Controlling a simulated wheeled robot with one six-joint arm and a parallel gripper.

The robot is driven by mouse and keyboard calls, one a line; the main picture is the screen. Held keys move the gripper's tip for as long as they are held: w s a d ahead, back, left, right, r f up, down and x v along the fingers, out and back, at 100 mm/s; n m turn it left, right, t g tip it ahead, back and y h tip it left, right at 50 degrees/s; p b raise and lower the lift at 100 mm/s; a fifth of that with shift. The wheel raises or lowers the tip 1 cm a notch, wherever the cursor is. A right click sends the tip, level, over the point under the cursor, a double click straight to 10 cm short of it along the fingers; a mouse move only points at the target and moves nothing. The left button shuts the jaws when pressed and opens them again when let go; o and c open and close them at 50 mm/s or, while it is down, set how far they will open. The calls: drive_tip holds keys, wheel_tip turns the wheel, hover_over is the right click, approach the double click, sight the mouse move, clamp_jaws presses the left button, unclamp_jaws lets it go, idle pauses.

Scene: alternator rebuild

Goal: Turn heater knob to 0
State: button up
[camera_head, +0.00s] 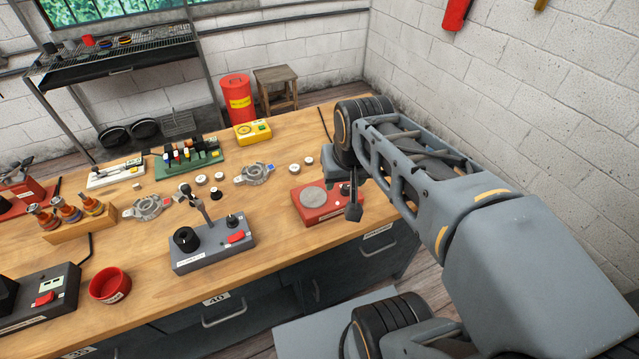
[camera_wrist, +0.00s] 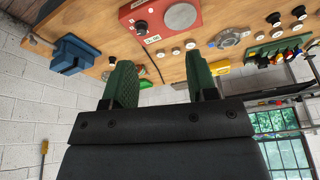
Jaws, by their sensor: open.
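The heater is a red box with a round grey plate (camera_head: 314,197), near the right end of the bench. In the wrist view the red heater (camera_wrist: 152,14) lies upside down near the top, with its dark knob (camera_wrist: 140,27) beside the plate. In the head view the knob is partly hidden by my gripper (camera_head: 352,210), and its setting cannot be read.
A grey control box (camera_head: 213,245) with knobs and a lever stands left of the heater. Several small round parts and a metal housing (camera_head: 257,174) lie behind it. A yellow meter (camera_head: 252,131) sits at the back. A blue vise-like object (camera_wrist: 73,54) shows at left in the wrist view.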

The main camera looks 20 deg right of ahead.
sight(346, 187)
drive_tip(key=w+d+f+m+g+b, duration=0.2)
drive_tip(key=w+d+f+b, duration=0.15)
drive_tip(key=w, duration=0.25)
drive_tip(key=w+d+f+m+g+b, duration=0.2)
drive_tip(key=w+d, duration=0.2)
drive_tip(key=w, duration=0.3)
wheel_tip(346, 187, down, 13)
drive_tip(key=shift+f, duration=0.15)
drive_tip(key=shift+c, duration=0.3)
